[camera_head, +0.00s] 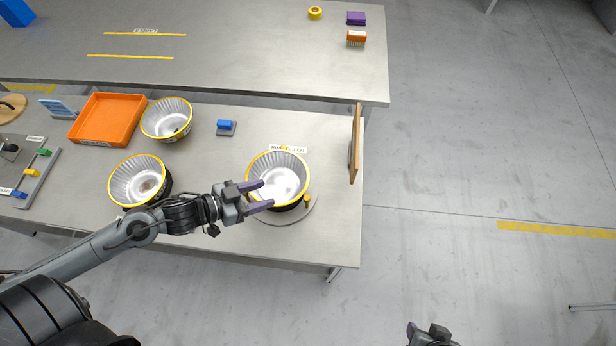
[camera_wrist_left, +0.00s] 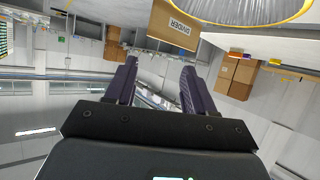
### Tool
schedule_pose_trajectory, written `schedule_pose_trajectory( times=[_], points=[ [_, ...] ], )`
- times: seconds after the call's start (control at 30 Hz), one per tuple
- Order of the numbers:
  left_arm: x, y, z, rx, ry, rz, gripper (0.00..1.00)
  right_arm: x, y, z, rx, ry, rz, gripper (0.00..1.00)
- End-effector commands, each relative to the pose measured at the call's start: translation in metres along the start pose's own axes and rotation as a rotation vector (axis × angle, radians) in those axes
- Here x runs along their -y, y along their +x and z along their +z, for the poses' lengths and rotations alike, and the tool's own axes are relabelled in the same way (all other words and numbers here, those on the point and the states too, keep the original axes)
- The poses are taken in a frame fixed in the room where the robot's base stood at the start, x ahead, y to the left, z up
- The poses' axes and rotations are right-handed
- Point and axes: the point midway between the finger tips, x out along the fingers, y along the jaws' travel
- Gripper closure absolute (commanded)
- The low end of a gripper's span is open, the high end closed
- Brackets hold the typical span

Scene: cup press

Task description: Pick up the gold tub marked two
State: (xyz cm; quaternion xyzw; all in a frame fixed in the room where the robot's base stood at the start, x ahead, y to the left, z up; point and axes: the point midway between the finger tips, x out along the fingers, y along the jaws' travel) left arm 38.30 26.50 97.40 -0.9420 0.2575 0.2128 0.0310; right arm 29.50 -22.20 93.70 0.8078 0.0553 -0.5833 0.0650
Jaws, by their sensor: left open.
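Three fluted silver tubs with gold rims show in the head view: one on the right (camera_head: 278,172) on a round grey plate (camera_head: 297,211), one at the front left (camera_head: 138,180) and one behind it (camera_head: 167,119). I cannot read a number on any of them. My left gripper (camera_head: 267,194) is open, its purple fingers overlapping the near-left rim of the right tub in the picture. In the left wrist view, a gold-rimmed tub (camera_wrist_left: 250,12) hangs at the upper right, not between the fingers (camera_wrist_left: 158,88). My right gripper (camera_head: 430,335) is only partly visible at the bottom edge.
A brown divider board (camera_head: 355,145) stands at the table's right end; it also shows in the left wrist view (camera_wrist_left: 176,27). An orange tray (camera_head: 108,119) and a small blue-handled block (camera_head: 226,127) are further left. A rear table (camera_head: 230,50) holds small items.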

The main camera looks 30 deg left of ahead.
Motion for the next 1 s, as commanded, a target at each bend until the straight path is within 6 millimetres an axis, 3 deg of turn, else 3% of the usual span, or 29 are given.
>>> schedule_pose_trajectory(
  times=[0.03,0.3,1.0],
  points=[
    [0.004,0.009,0.027,0.02,0.025,0.005,0.46,0.002,0.025,0.008,0.001,0.0,-0.001,0.57],
    [0.008,0.018,0.063,0.063,0.072,0.022,0.46,0.006,0.056,0.023,0.011,0.001,-0.008,0.57],
    [0.007,0.073,0.07,0.064,0.069,0.023,0.46,0.003,0.075,0.026,0.003,-0.003,0.0,0.57]
  ],
)
